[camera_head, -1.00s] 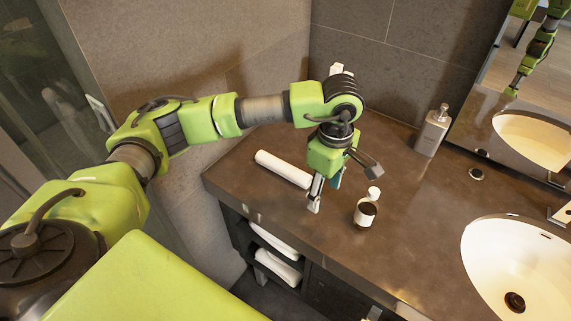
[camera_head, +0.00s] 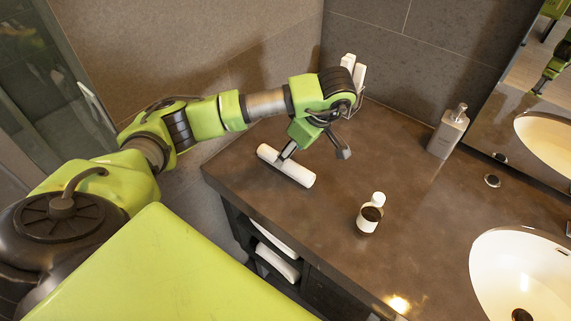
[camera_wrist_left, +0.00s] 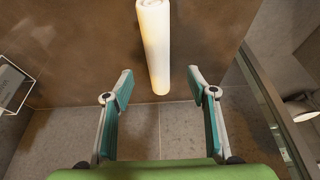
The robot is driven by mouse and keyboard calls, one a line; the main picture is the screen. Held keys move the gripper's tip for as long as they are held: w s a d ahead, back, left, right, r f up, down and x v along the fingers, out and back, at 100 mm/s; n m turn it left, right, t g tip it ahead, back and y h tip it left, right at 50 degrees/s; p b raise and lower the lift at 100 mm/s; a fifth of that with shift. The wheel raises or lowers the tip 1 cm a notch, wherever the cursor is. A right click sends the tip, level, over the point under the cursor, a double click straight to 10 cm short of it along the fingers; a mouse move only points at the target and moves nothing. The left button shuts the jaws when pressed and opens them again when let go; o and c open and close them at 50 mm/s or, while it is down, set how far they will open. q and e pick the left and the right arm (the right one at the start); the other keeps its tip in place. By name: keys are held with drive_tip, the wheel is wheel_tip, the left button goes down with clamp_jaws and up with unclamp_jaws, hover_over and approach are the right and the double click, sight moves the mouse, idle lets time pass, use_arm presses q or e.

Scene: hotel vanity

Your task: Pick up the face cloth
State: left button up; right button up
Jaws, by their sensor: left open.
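The face cloth (camera_head: 297,174) appears to be the white roll lying on the brown counter near its left end. It also shows in the left wrist view (camera_wrist_left: 155,45), running lengthwise from the top edge down to near the gap between my fingertips. My left gripper (camera_head: 314,152) is open and empty. In the head view one finger overlaps the roll's middle and the other is out to the right; I cannot tell whether it touches. In the left wrist view the gripper (camera_wrist_left: 160,82) has its fingers spread on either side of the roll's near end. My right gripper is not in view.
A soap dispenser (camera_head: 447,131) and sink (camera_head: 490,255) are farther right. A holder with white items (camera_head: 357,77) stands at the back. Walls close the left and back.

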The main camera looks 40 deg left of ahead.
use_arm(q)
drive_tip(key=shift+p+x, duration=0.75)
drive_tip(key=shift+x, duration=0.1)
drive_tip(key=p+x, duration=0.1)
drive_tip(key=x, duration=0.2)
drive_tip(key=shift+f, duration=0.45)
drive_tip(key=c, duration=1.1)
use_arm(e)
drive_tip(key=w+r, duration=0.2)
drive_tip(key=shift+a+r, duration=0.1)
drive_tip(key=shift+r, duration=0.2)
